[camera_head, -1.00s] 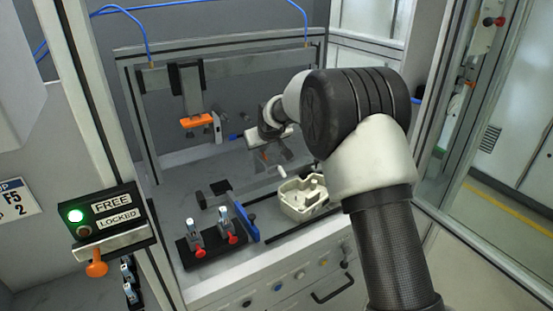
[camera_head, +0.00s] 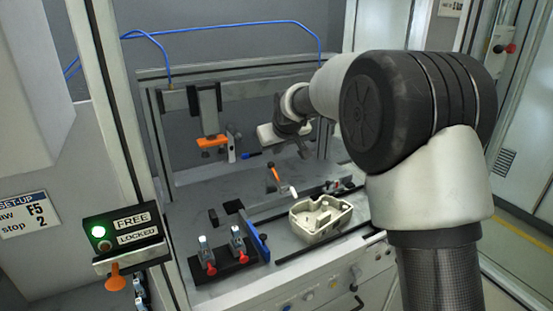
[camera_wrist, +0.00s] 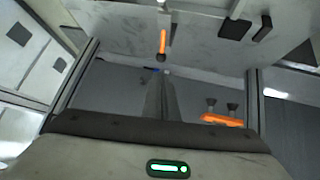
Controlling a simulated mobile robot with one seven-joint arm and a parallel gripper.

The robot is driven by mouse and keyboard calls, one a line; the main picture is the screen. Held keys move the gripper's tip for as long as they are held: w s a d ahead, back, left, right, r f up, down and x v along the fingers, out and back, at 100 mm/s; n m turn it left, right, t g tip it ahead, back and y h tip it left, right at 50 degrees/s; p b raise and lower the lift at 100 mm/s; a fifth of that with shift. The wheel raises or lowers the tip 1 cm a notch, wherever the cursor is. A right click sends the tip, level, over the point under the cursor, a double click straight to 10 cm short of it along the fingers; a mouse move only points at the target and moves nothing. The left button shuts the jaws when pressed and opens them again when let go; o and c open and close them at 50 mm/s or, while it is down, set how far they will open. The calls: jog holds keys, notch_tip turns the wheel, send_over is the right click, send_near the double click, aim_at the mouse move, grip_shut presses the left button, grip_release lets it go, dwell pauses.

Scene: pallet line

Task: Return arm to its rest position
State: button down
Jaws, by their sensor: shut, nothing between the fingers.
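My arm reaches in from the right of the head view and bends over the workstation bench (camera_head: 205,193). My gripper (camera_head: 303,152) hangs above the back of the bench, shut and empty, clear of the objects below. Its body fills the bottom of the wrist view, where a green light shows on it. An orange-handled tool (camera_head: 273,173) lies on the bench below the gripper; it also shows in the wrist view (camera_wrist: 163,40).
A pale cast housing (camera_head: 320,219) sits at the bench's front. Two red-tipped clamps (camera_head: 237,245) stand left of it, beside a blue part (camera_head: 256,238). An orange fixture (camera_head: 213,141) hangs at the back. Frame posts flank the opening. The FREE/LOCKED panel (camera_head: 123,236) shows green beside FREE.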

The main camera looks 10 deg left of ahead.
jog(key=s+d+r+m+g+h+p, duration=0.1)
jog(key=s+d+r+m+p, duration=0.15)
jog(key=s+d+r, duration=0.6)
jog(key=s+d+r+m+h+p, duration=0.1)
jog(key=s+d+r+p, duration=0.35)
jog(key=s, duration=0.75)
jog(key=s+d, duration=0.3)
jog(key=s, duration=0.4)
jog(key=s+d+m+g+p, duration=0.1)
jog(key=s+d, duration=0.2)
jog(key=s, duration=0.5)
jog(key=s+d+f+m, duration=0.1)
jog(key=s+d, duration=0.2)
jog(key=s, duration=0.4)
jog(key=shift+s+d+g+h+p, duration=0.25)
jog(key=shift+s+g+h+p, duration=0.05)
jog(key=shift+g+p, duration=0.1)
